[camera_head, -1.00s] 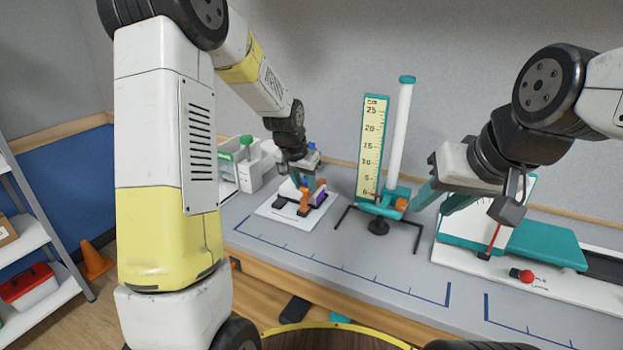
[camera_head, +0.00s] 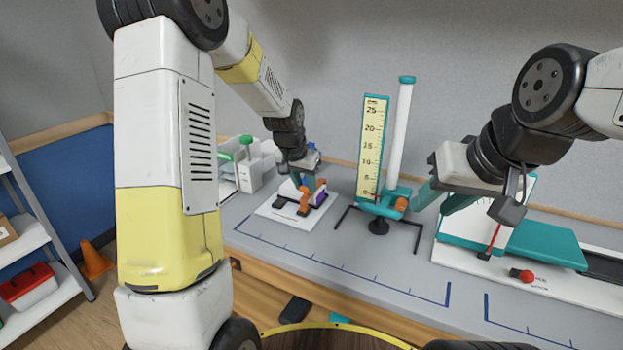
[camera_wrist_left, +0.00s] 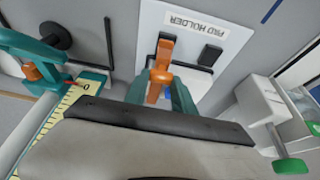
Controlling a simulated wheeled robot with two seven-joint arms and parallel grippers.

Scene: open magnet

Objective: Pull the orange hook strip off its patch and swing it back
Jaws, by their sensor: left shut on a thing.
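The orange hook strip (camera_head: 304,197) stands at the pad holder, a white plate (camera_head: 276,210) on the grey table. It also shows in the left wrist view (camera_wrist_left: 163,58), running from a dark pad on the plate to between my teal fingers. My left gripper (camera_head: 309,181) is over the plate and shut on the strip; in the left wrist view its fingertips (camera_wrist_left: 160,80) flank the strip's near end. The strip's contact with its patch is too small to tell. My right gripper (camera_head: 437,197) is near the teal apparatus, with its two teal fingers apart and nothing seen between them.
A ruler stand with a white tube (camera_head: 400,135) stands right of the plate. A white box with green-capped items (camera_head: 257,168) is behind left. A teal and white track (camera_head: 545,243) lies at right.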

